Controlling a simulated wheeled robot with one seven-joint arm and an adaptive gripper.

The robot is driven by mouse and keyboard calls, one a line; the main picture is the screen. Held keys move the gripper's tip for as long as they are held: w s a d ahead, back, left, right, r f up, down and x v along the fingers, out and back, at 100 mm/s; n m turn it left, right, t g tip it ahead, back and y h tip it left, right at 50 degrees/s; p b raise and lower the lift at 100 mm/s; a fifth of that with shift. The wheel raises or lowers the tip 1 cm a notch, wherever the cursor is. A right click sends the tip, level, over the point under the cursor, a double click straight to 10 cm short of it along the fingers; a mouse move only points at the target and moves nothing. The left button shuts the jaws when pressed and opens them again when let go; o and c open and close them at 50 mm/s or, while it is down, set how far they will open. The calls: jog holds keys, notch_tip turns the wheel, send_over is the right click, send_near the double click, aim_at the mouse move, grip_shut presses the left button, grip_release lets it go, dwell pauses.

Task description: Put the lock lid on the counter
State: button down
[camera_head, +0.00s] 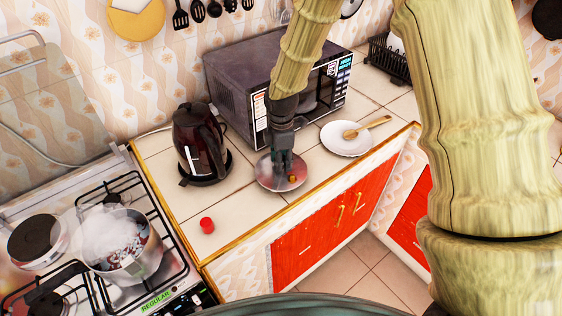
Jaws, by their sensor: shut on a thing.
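The lid (268,183) is a round, shiny metal disc low over the tiled counter (235,207), between the kettle and the white plate. My gripper (282,173) points down at the lid's middle and is shut on it. The fingertips and the part they grip are small and partly hidden. I cannot tell whether the lid touches the counter or hovers just above it. The lid looks about level.
A dark kettle (196,140) stands just left of the lid, a microwave (230,85) behind it. A plate (340,140) with a wooden spoon lies right. A red cap (207,225) sits near the front edge. A steaming pot (122,255) is on the stove (150,210).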

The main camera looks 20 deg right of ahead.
jog(key=shift+f+p, duration=0.3)
jog(key=shift+f, duration=0.65)
jog(key=shift+f, duration=0.1)
jog(key=c, duration=1)
grip_release()
jog(key=shift+r+b, duration=1.85)
jog(key=shift+r, duration=4.25)
